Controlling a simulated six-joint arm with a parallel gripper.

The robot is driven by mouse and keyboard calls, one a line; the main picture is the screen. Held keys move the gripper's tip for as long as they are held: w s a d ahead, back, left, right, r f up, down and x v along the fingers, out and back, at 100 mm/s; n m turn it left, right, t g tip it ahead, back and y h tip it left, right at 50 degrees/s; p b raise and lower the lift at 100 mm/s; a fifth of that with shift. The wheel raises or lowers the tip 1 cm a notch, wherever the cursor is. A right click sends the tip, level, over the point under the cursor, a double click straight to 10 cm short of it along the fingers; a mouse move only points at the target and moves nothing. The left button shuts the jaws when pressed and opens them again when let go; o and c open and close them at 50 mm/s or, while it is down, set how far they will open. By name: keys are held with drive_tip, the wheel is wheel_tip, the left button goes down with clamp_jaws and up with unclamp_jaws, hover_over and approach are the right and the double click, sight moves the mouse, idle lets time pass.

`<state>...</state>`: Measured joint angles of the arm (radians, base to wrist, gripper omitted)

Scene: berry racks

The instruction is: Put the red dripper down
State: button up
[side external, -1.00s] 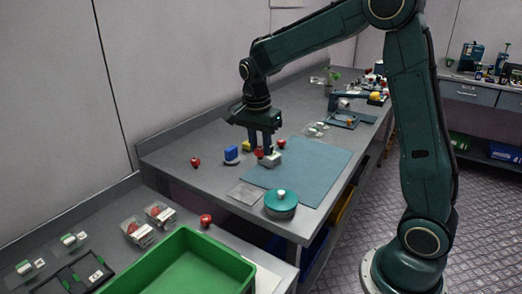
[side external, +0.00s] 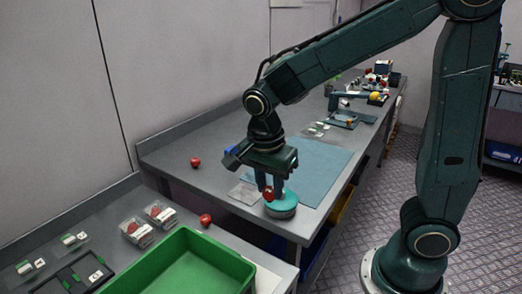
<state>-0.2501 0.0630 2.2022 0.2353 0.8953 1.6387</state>
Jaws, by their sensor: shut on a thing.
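My gripper (side external: 269,184) points down at the near end of the grey table and is shut on the small red dripper (side external: 268,194). The dripper shows low between the fingers, in front of a round teal container (side external: 283,208) with a grey lower band. From this angle I cannot tell whether the dripper touches the container or hangs above or beside it. The container's pale top knob is hidden by the gripper.
A blue mat (side external: 318,177) lies right of my gripper, partly covered by it. A clear flat sheet (side external: 244,193) lies just left. Red balls sit at the left (side external: 195,162) and nearer the front (side external: 206,220). A green bin (side external: 190,262) stands in front.

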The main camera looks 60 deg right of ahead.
wheel_tip(320, 180, down, 16)
drive_tip(key=shift+f, duration=0.1)
idle(0.6)
drive_tip(key=shift+f, duration=1.85)
drive_tip(key=shift+f, duration=0.1)
drive_tip(key=o, duration=0.9)
drive_tip(key=shift+o, duration=0.2)
wheel_tip(320, 180, up, 12)
drive_tip(key=a, duration=0.1)
drive_tip(key=shift+a, duration=0.4)
